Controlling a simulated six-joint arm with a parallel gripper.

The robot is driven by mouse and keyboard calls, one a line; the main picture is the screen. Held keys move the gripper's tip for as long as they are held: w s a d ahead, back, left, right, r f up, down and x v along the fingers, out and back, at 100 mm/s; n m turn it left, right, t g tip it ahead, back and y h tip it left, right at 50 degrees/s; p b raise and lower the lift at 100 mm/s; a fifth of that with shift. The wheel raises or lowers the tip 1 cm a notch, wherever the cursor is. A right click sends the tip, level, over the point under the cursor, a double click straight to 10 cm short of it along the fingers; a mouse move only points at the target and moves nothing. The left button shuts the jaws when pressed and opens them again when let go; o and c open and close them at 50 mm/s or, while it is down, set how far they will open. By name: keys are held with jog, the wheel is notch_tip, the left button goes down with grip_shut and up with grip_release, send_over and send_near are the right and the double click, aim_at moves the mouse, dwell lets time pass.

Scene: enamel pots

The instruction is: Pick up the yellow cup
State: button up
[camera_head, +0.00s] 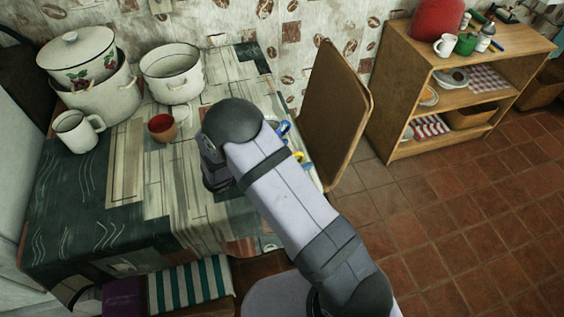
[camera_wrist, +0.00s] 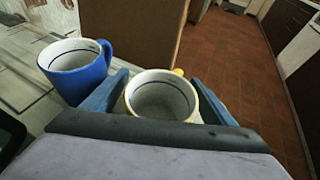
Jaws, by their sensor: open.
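The yellow cup (camera_wrist: 161,98) is in the wrist view, upright, seen from above into its pale inside, with a bit of yellow at its far rim. In the head view only a small yellow part of it (camera_head: 301,157) shows beside my arm. My gripper (camera_wrist: 160,92) is open, with one finger on each side of the cup. I cannot tell whether the fingers touch it. The lower part of the cup is hidden by the gripper body.
A blue cup (camera_wrist: 76,68) stands close to the left finger. A wooden chair back (camera_wrist: 132,32) rises just beyond the cups. On the table's left are a red cup (camera_head: 162,128), a white mug (camera_head: 75,132) and enamel pots (camera_head: 173,75). The table's front middle is clear.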

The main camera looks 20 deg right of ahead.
jog(key=c, duration=1.3)
jog(key=shift+r, duration=0.15)
notch_tip(320, 180, up, 10)
jog(key=shift+b, duration=0.35)
